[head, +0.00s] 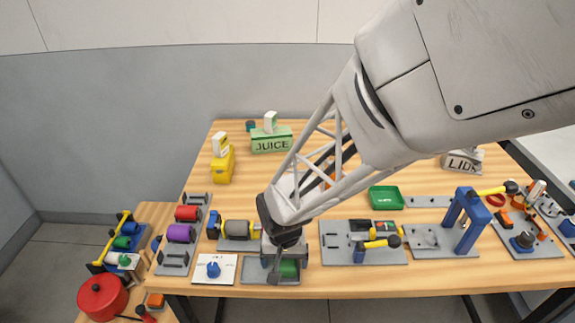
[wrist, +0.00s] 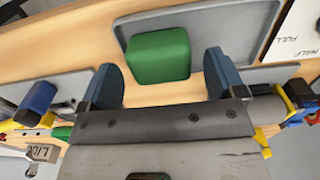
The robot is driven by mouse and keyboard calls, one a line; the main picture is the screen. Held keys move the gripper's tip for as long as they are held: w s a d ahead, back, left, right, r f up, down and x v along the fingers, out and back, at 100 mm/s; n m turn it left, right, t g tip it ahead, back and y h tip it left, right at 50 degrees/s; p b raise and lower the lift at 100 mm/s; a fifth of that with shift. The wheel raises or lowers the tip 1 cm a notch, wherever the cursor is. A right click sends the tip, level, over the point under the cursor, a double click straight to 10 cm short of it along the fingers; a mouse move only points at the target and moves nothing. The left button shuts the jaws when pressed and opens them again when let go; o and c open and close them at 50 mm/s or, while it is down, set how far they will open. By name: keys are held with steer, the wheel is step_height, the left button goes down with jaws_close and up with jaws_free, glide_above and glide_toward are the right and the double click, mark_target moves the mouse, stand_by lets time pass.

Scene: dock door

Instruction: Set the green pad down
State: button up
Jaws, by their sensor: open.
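The green pad (wrist: 158,54) is a rounded block seen between and just beyond the fingertips in the wrist view. It overlaps the edge of a grey tray (wrist: 232,25); whether it rests on the tray is hard to tell. In the head view the pad (head: 290,268) shows low at the tray's right part, partly hidden by a finger. The tray (head: 255,277) lies at the table's front edge. My gripper (wrist: 160,68) is open, with a blue-faced finger on each side of the pad and a visible gap to both. It also shows in the head view (head: 286,262).
A white card with a blue knob (head: 213,269) lies left of the tray. A grey plate with tools (head: 340,254) lies to the right. A roller fixture (head: 237,230) stands close behind on the left. A green dish (head: 386,198) sits farther back.

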mark_target(285, 262)
step_height(285, 262, up, 11)
stand_by(0.5)
steer(key=shift+d, duration=0.1)
stand_by(0.5)
steer(key=s+d+r+t, duration=0.1)
steer(key=s+d+r, duration=0.4)
steer(key=d, duration=0.5)
steer(key=s+d+r+t, duration=0.1)
steer(key=s+d+r, duration=0.5)
steer(key=d, duration=0.3)
steer(key=shift+d+r+t, duration=0.3)
steer(key=shift+d+r, duration=0.05)
steer(key=shift+r, duration=0.35)
